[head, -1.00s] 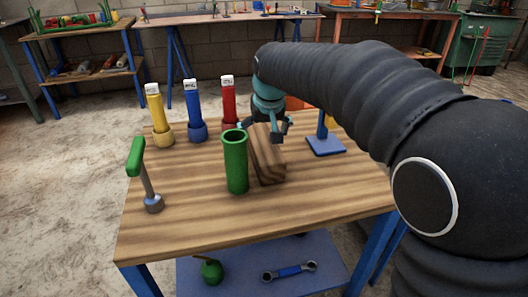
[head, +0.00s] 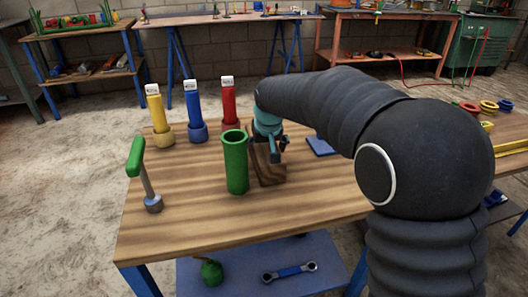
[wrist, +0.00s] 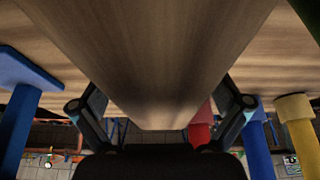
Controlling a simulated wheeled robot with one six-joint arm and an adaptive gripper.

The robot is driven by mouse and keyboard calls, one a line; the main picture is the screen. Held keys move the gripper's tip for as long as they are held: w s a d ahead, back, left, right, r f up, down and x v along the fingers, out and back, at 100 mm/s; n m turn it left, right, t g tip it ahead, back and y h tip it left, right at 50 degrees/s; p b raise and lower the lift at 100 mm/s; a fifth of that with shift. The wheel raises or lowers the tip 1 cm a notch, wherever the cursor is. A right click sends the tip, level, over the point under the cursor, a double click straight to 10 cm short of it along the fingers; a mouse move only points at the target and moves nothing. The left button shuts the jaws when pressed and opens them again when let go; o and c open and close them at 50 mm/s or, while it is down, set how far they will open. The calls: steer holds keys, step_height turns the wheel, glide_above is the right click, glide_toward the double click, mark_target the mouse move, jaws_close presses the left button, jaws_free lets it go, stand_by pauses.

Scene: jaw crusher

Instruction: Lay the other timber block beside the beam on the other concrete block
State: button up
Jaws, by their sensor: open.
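A brown timber block (head: 270,174) lies on the wooden workbench (head: 190,215), just right of the green cylinder (head: 236,162). My gripper (head: 277,152) is low at the block, with its fingers open. In the wrist view the timber block (wrist: 160,60) fills the middle, running between the two spread fingers of my gripper (wrist: 160,106). I cannot tell whether either finger touches it. My gripper and wrist hide part of the block in the head view. I cannot make out a beam or concrete block in either view.
Yellow (head: 157,115), blue (head: 194,112) and red (head: 229,105) cylinders stand at the back left. A green-handled lever (head: 144,175) stands at the left edge. A blue plate (head: 321,146) lies right of the block. The front of the bench is clear.

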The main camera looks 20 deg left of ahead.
steer(key=c, duration=1.7)
steer(key=shift+r, duration=0.1)
steer(key=shift+c, duration=0.5)
